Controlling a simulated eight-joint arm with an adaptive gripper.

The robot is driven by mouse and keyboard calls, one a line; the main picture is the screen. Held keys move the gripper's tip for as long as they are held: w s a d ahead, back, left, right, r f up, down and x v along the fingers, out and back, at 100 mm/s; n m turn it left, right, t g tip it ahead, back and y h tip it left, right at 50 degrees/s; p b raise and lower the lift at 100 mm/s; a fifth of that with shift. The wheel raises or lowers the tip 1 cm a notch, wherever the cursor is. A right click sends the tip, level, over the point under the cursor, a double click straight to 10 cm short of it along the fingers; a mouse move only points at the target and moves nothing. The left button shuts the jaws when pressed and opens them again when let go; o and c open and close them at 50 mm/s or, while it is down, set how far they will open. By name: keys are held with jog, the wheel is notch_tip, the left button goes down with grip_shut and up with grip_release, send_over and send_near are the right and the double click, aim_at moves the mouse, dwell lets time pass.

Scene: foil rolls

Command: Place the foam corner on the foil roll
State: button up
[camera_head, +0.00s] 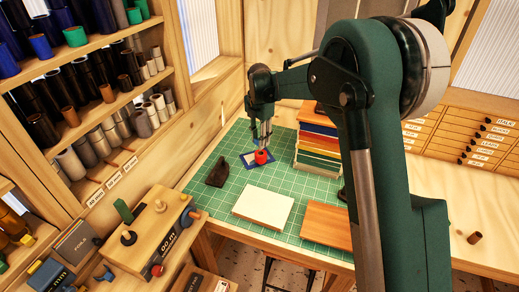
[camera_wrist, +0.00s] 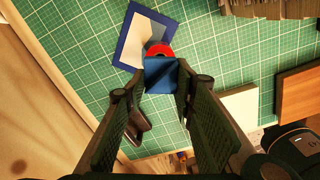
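My gripper (camera_head: 264,143) hangs above the blue-edged card on the green mat, pointing down. In the wrist view my gripper (camera_wrist: 160,82) has its fingertips at both sides of a small blue block with a diagonal shade line, which I take as the foam corner (camera_wrist: 160,75). A short red ring or roll end with a dark hole, apparently the foil roll (camera_head: 261,157), stands over the card under my fingers. In the wrist view the red roll (camera_wrist: 159,50) shows just beyond the blue block, which hides part of it. I cannot tell whether block and roll touch.
The blue-edged card (camera_head: 248,163) has a pale middle. A dark curved piece (camera_head: 217,172) lies left of it. A white slab (camera_head: 263,208) and a brown board (camera_head: 325,224) lie in front. A stack of coloured sheets (camera_head: 318,145) stands to the right.

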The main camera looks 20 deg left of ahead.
aim_at(259, 154)
jog(key=shift+f, duration=0.8)
jog(key=shift+f, duration=0.15)
jog(key=shift+f, duration=1.7)
jog(key=shift+f, duration=0.2)
jog(key=o, duration=0.6)
jog(key=shift+r, duration=0.25)
notch_tip(259, 154, up, 12)
jog(key=shift+f, duration=0.1)
